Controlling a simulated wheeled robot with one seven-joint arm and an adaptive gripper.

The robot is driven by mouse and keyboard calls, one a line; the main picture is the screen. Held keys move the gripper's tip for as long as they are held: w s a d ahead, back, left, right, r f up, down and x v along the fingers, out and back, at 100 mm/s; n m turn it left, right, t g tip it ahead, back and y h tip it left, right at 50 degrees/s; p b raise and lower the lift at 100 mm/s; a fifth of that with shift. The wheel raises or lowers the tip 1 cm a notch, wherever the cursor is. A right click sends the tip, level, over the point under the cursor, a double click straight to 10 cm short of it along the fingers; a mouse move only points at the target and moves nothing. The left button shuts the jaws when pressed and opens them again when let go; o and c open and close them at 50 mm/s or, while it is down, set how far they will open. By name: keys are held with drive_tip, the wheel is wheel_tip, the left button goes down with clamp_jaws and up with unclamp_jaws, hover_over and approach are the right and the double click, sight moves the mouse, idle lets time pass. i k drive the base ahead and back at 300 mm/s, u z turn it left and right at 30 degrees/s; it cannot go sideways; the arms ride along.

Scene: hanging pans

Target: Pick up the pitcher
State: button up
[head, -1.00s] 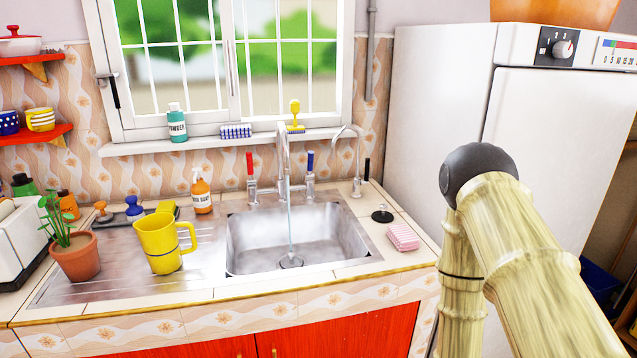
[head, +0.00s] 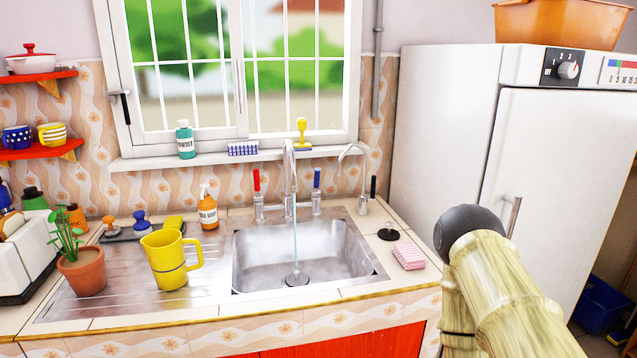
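A yellow pitcher (head: 167,262) stands upright on the ribbed metal drainboard (head: 120,285), left of the sink basin (head: 290,260). Its handle points right and its top is open. My arm, with pale wood-like links and a dark round joint, shows at the lower right, in front of the white fridge and well to the right of the pitcher. My gripper is outside the picture, so I cannot see its fingers.
A potted plant (head: 82,272) stands close left of the pitcher. An orange soap bottle (head: 208,210) and a yellow sponge (head: 173,221) are behind it. The faucet (head: 289,175) runs water into the sink. A pink sponge (head: 409,256) lies right of the basin. The counter front edge is clear.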

sight(165, 249)
drive_tip(key=z, duration=2.4)
drive_tip(key=k, duration=1.45)
drive_tip(key=u, duration=2.1)
